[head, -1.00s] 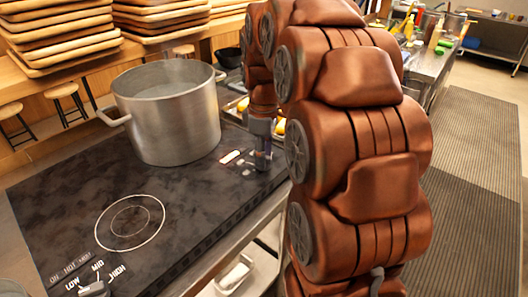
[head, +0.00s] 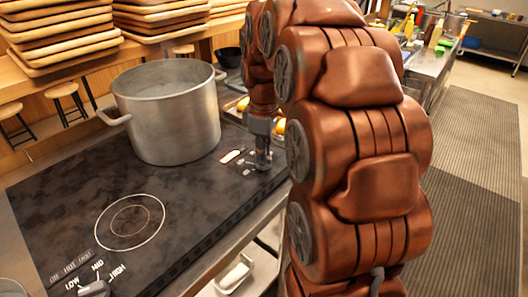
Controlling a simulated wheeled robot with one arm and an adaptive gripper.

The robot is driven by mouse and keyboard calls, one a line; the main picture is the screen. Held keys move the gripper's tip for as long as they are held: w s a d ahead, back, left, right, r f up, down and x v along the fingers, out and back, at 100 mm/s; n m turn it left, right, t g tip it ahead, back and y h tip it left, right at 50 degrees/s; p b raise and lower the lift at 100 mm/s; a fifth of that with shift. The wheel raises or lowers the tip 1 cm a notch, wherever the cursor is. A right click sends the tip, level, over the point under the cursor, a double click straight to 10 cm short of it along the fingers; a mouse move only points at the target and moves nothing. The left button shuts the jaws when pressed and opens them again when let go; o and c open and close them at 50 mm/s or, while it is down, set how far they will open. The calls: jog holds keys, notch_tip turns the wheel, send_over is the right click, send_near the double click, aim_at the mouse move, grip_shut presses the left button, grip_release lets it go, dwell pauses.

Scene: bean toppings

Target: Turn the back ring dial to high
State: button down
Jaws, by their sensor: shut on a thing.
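The black cooktop (head: 75,195) has a large steel pot (head: 168,110) on its back ring. The back ring's dial is hidden under my gripper (head: 263,163); only parts of its white markings show to the left of the fingers. My gripper points down at the cooktop's right edge and is shut on the dial there. The front ring (head: 130,222) is bare. Its dial (head: 94,288) sits at the front edge, beside the printed words LOW, MID and HIGH. I cannot tell which setting the back dial points to.
Stacks of wooden trays (head: 60,40) stand behind the cooktop. A tray with yellow food (head: 242,104) lies beyond my gripper. A dark bowl (head: 229,57) is behind the pot. A white container (head: 236,273) sits on a shelf below. The floor at right is clear.

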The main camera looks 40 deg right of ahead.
jog(key=m+b, duration=0.1)
jog(key=m, duration=1.2)
jog(key=shift+m, duration=2.1)
jog(key=c, duration=1.1)
grip_release()
